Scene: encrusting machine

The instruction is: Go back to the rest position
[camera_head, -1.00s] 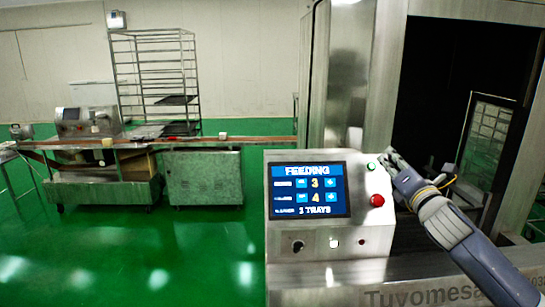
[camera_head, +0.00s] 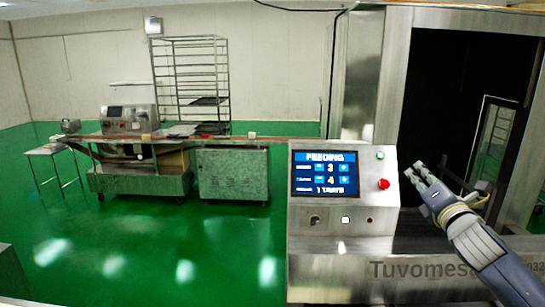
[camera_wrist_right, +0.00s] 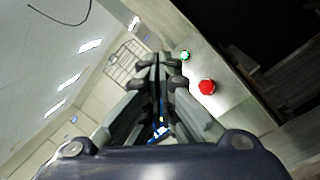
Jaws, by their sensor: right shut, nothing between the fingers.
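My right gripper (camera_head: 416,175) is shut and empty. In the head view it is in the air to the right of the control panel (camera_head: 343,245), apart from the red button (camera_head: 383,184) and the green button (camera_head: 380,155). The panel's screen (camera_head: 324,174) reads FEEDING, with the numbers 3 and 4. In the right wrist view the closed fingers (camera_wrist_right: 160,60) point past the green button (camera_wrist_right: 185,56) and the red button (camera_wrist_right: 207,87), which lie to their right. My left gripper is not in view.
The steel machine housing (camera_head: 360,80) with its dark opening (camera_head: 450,100) stands behind my right arm. At the back left are a conveyor machine (camera_head: 128,120), a steel cabinet (camera_head: 233,173) and a tray rack (camera_head: 190,75). The green floor (camera_head: 150,250) in front is clear.

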